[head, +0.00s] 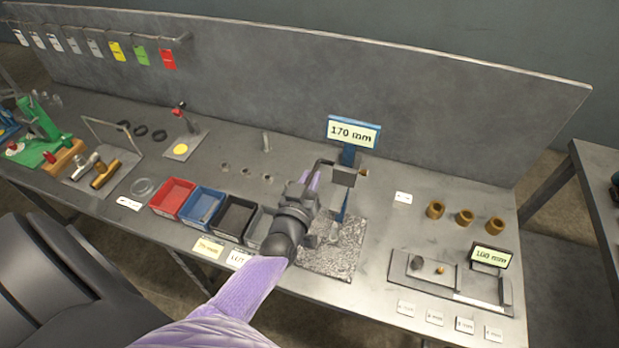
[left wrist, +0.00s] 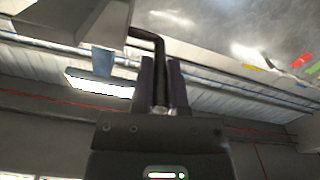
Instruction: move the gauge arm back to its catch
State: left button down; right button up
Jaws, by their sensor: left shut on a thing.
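The height gauge stands at the middle of the bench, with a blue column (head: 348,155), a sign reading 170 mm (head: 354,133) and a speckled stone base (head: 335,262). A grey block (head: 344,176) sits on the column. The gauge arm, a dark bent rod (head: 322,163), runs from the block toward my left gripper (head: 311,182). In the left wrist view the rod (left wrist: 160,70) passes down between the two fingers of my left gripper (left wrist: 162,85), which is shut on it. The catch cannot be made out. My right gripper is not in view.
Red (head: 172,197), blue (head: 203,206) and black (head: 234,216) bins stand left of the gauge. At right are brown bushings (head: 465,217) and a grey tray (head: 430,283) beside a 100 mm sign (head: 490,256). A back panel (head: 330,75) closes the bench's far side.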

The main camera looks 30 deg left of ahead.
pick_arm(q)
jog(key=c, duration=0.6)
grip_release()
jog(key=shift+r, duration=0.25)
jog(key=shift+c, duration=0.2)
jog(key=shift+f, duration=0.1)
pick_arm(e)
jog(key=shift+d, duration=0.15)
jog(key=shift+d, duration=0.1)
pick_arm(q)
jog(key=shift+s, duration=0.2)
jog(key=p+v, duration=0.1)
jog(key=v, duration=0.8)
jog(key=shift+s, duration=0.25)
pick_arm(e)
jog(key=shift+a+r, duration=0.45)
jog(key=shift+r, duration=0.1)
pick_arm(q)
jog(key=shift+d, duration=0.25)
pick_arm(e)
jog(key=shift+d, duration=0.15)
